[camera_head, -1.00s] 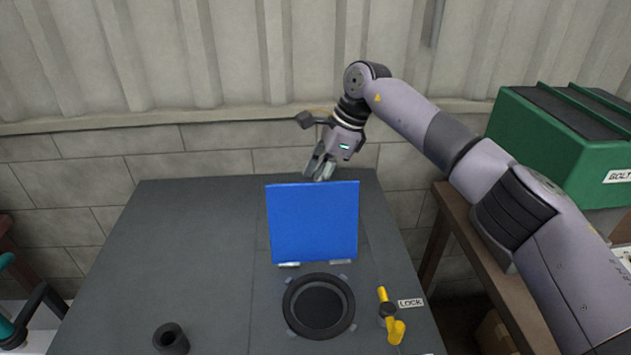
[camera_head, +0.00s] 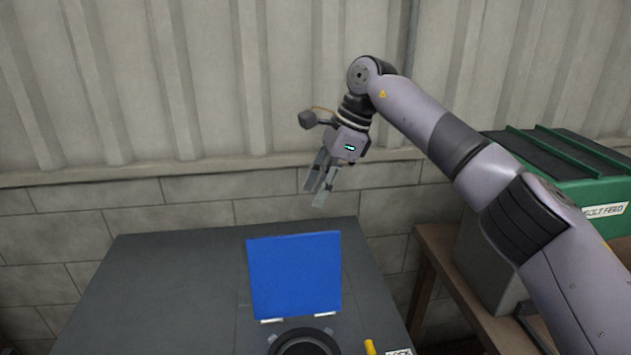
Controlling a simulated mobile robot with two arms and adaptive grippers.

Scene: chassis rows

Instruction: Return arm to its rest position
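My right arm (camera_head: 440,130) comes in from the right side and reaches out over the far edge of the grey table. My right gripper (camera_head: 320,188) hangs in the air above and beyond the blue panel, with its fingers pointing down. The two fingers look slightly parted, with nothing between them. My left gripper is not in view.
A blue panel (camera_head: 295,276) stands upright on the grey table (camera_head: 170,290), behind a black ring (camera_head: 304,343). A yellow handle (camera_head: 370,346) is at the bottom edge. A green bin (camera_head: 575,185) stands on a brown side table at right. A wall is behind.

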